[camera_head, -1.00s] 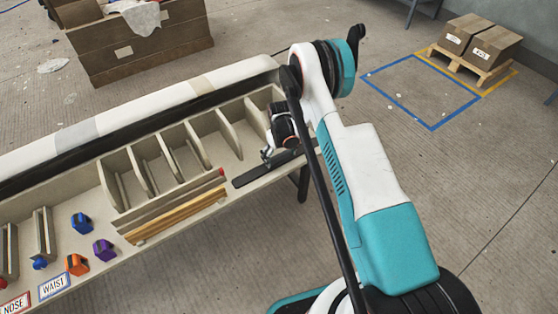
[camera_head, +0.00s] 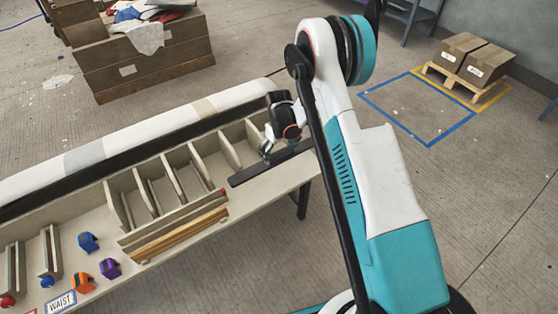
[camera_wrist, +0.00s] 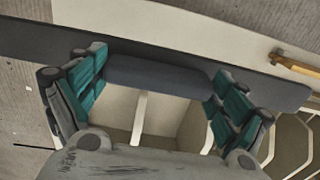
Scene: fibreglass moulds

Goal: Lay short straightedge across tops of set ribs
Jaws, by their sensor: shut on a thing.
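My gripper (camera_head: 272,152) is shut on a short dark straightedge (camera_head: 248,175), holding it level near the right end of the bench. Several pale upright ribs (camera_head: 155,180) stand in a row in the long mould, left of and behind the bar. In the wrist view a rib edge (camera_wrist: 140,118) shows below the bar. The bar appears above the bench; whether it touches any rib cannot be told.
Wooden strips (camera_head: 180,235) lie along the bench front. Blue (camera_head: 88,242), orange (camera_head: 82,283) and purple (camera_head: 110,268) blocks and a "WAIST" card (camera_head: 61,302) are at the left. A wooden bin (camera_head: 145,62) and boxes on a pallet (camera_head: 465,60) stand farther off.

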